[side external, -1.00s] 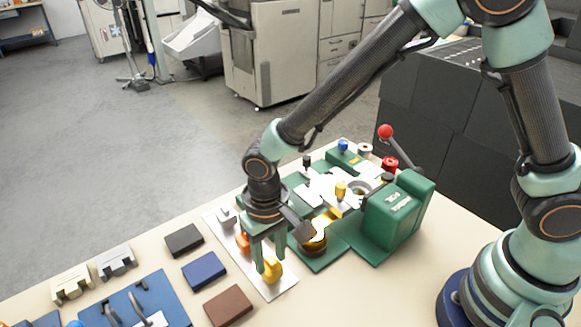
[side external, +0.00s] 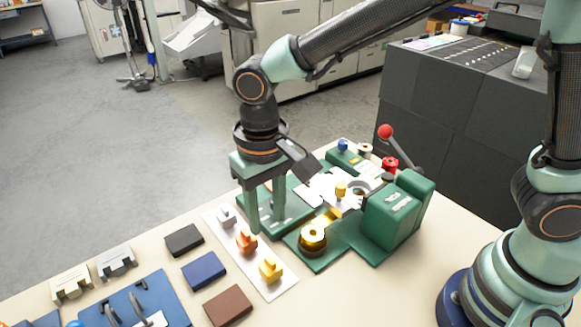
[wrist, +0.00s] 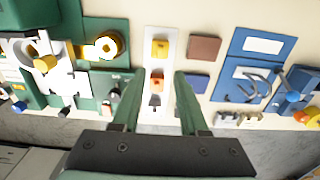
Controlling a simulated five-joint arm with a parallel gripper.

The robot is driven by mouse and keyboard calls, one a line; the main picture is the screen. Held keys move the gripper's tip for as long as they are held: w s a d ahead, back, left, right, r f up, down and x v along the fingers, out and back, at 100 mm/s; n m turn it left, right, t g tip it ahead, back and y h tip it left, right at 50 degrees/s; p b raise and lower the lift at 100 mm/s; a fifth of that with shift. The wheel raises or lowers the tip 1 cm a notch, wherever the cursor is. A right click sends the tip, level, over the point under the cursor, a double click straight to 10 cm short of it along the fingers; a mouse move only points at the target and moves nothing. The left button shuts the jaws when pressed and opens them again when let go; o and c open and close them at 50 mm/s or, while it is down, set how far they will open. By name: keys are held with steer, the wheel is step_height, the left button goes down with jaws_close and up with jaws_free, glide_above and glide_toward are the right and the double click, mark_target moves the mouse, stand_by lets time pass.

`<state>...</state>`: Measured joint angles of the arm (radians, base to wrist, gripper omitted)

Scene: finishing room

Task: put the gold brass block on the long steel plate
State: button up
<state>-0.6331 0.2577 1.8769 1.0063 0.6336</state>
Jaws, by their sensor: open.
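The gold brass block (side external: 270,271) stands on the near end of the long pale steel plate (side external: 283,288), apart from my gripper. In the wrist view the block (wrist: 160,48) is at the far end of the plate (wrist: 158,33). An orange copper-coloured block (side external: 246,243) and a grey block (side external: 226,217) stand in line with it on the same plate. My gripper (side external: 268,217) is open and empty, raised near the plate's far end. In the wrist view its fingers (wrist: 158,76) point along both sides of the plate.
A green press (side external: 395,215) with a gold ring piece (side external: 313,236) stands to the right. Black (side external: 184,240), blue (side external: 204,270) and brown (side external: 228,305) pads lie left of the plate. A blue board (side external: 135,303) with handles lies at the front left.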

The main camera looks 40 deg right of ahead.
steer(key=s+d+r+t, duration=0.1)
steer(key=d+r+t, duration=0.1)
steer(key=d, duration=0.6)
steer(key=s+d+r+t, duration=0.1)
steer(key=d+r, duration=0.3)
steer(key=d, duration=0.3)
steer(key=s+d+r+t, duration=0.1)
steer(key=d+r+t, duration=0.1)
steer(key=d, duration=0.6)
steer(key=shift+s+d+r+t, duration=0.25)
steer(key=shift+d+r+t, duration=0.05)
steer(key=shift+r, duration=0.55)
